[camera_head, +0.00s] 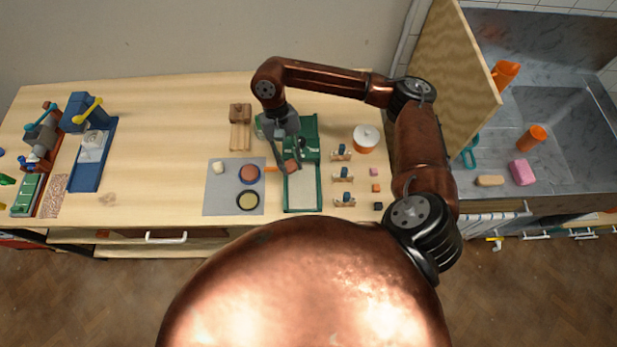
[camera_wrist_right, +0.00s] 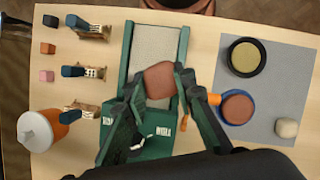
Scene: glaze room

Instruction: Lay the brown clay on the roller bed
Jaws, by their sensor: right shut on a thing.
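The brown clay (camera_wrist_right: 160,81) is a rounded reddish-brown lump between the fingertips of my right gripper (camera_wrist_right: 160,77), which is shut on it. In the head view the clay (camera_head: 291,166) and my right gripper (camera_head: 288,160) show over the left part of the roller bed. The roller bed (camera_head: 303,190) is a pale, flat strip in a green frame; it also shows in the wrist view (camera_wrist_right: 157,42). The clay overlaps the strip in both views; I cannot tell whether it touches. My fingers partly hide the frame. My left gripper is not in view.
Left of the bed, a grey mat (camera_head: 221,200) bears a blue dish with a reddish-brown disc (camera_head: 249,174), a black dish with a yellow disc (camera_head: 248,202) and a white lump (camera_head: 217,167). Small wooden stands (camera_head: 343,175) and an orange-and-white pot (camera_head: 366,138) stand to the right.

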